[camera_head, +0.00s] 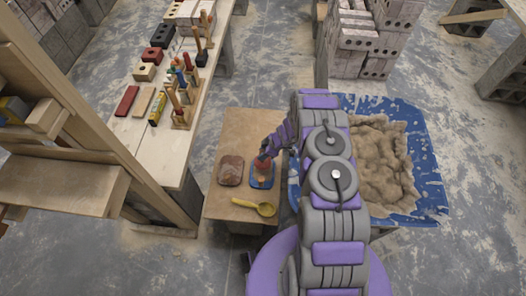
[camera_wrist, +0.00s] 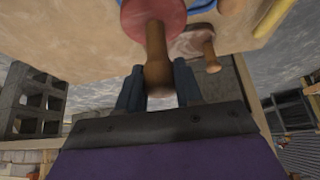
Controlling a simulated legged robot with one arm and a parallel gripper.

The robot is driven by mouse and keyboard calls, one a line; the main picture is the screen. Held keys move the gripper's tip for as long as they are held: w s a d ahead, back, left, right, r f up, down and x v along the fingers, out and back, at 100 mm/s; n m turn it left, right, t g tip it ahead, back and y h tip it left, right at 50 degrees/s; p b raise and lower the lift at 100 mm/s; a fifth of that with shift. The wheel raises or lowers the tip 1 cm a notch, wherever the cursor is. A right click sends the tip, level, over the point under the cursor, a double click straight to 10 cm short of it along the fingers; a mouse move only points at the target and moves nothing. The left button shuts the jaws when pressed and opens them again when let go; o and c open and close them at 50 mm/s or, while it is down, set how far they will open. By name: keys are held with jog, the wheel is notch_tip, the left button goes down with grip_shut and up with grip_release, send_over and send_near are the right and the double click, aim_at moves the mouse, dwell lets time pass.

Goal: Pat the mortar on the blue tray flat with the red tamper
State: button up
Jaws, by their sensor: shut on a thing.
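The red tamper has a round red head (camera_wrist: 150,14) and a wooden handle (camera_wrist: 156,50). My gripper (camera_wrist: 158,82) is shut on the handle, one dark finger on each side.
A blue tub (camera_head: 432,190) of mortar (camera_head: 383,165) stands right, partly behind my arm. A bench (camera_head: 160,139) with tools and bricks is at left.

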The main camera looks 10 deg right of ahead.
jog(key=shift+f+p, duration=0.3)
jog(key=shift+f, duration=0.05)
dwell(0.3)
jog(key=shift+f+p, duration=0.5)
jog(key=shift+f, duration=1.35)
jog(key=shift+r, duration=0.15)
jog(key=r+p, duration=0.1)
jog(key=p, duration=0.1)
jog(key=shift+r+p, duration=0.25)
jog(key=shift+p, duration=0.15)
jog(key=shift+s+p, duration=0.2)
jog(key=shift+p, duration=0.2)
jog(key=s+p, duration=0.1)
jog(key=p, duration=0.1)
jog(key=s+p, duration=0.1)
jog(key=p, duration=0.2)
jog(key=shift+s+d, duration=0.1)
jog(key=shift+d, duration=0.15)
jog(key=shift+s, duration=0.15)
jog(key=shift+f, duration=0.15)
